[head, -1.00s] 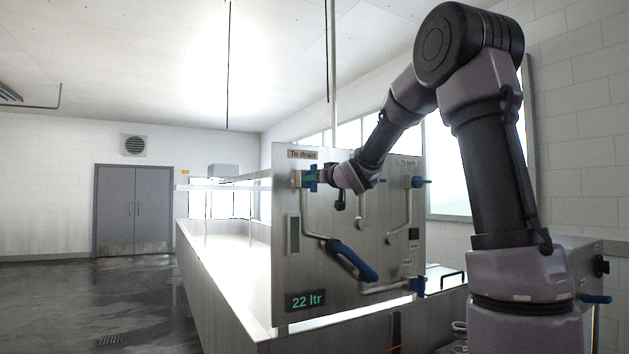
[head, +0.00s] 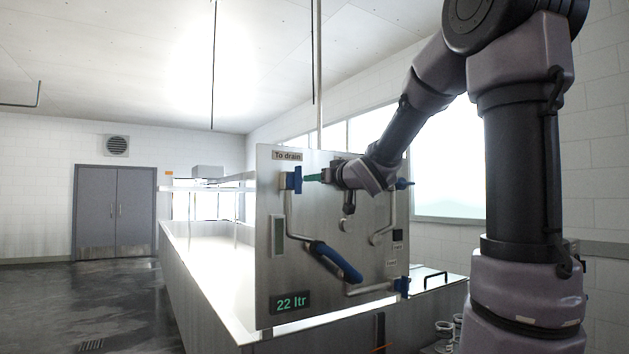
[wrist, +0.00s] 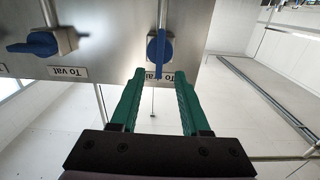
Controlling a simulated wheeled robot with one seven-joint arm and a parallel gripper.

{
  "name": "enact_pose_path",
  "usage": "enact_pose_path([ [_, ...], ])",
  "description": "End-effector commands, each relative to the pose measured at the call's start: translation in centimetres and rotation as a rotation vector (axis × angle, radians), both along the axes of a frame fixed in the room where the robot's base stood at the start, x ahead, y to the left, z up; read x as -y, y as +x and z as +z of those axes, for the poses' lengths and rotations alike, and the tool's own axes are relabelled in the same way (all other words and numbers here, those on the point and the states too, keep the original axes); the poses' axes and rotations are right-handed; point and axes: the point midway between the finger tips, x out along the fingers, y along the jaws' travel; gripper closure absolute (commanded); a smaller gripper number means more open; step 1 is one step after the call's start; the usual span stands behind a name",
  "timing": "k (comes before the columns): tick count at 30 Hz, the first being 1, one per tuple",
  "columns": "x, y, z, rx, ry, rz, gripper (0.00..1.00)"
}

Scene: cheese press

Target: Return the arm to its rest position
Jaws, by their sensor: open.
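My gripper (wrist: 154,100) has two green fingers, spread apart with nothing between them in the wrist view. In the head view my gripper (head: 311,178) is in front of the upper part of the steel panel. A blue valve handle (head: 293,180) under the "To drain" label (head: 287,156) is just left of the fingertips. In the wrist view that blue handle (wrist: 160,54) lies beyond the fingertips, and a gap seems to show between them. My arm reaches in from the right, and my wrist hides part of the panel.
The steel panel (head: 330,270) carries pipes, a "22 ltr" display (head: 291,303) and other blue handles, one at lower right (head: 402,288). A second handle (wrist: 38,44) by "To vat" shows in the wrist view. A long vat (head: 190,262) stands behind. Floor at left is clear.

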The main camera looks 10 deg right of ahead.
Motion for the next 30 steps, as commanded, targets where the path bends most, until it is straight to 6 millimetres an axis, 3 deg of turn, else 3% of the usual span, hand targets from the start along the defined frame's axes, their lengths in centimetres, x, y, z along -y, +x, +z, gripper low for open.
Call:
enact_pose_path([
  [11,0.2,-0.1,0.0,-0.005,0.002,-0.010,0.54],
  [16,2.9,-2.5,-0.6,-0.097,0.022,-0.138,0.54],
  [20,5.9,-7.3,-2.9,-0.269,0.065,-0.290,0.54],
  [23,7.2,-12.1,-5.8,-0.436,0.108,-0.372,0.54],
  [26,7.1,-17.3,-8.9,-0.613,0.160,-0.407,0.54],
  [30,5.4,-24.0,-12.5,-0.832,0.227,-0.389,0.54],
])
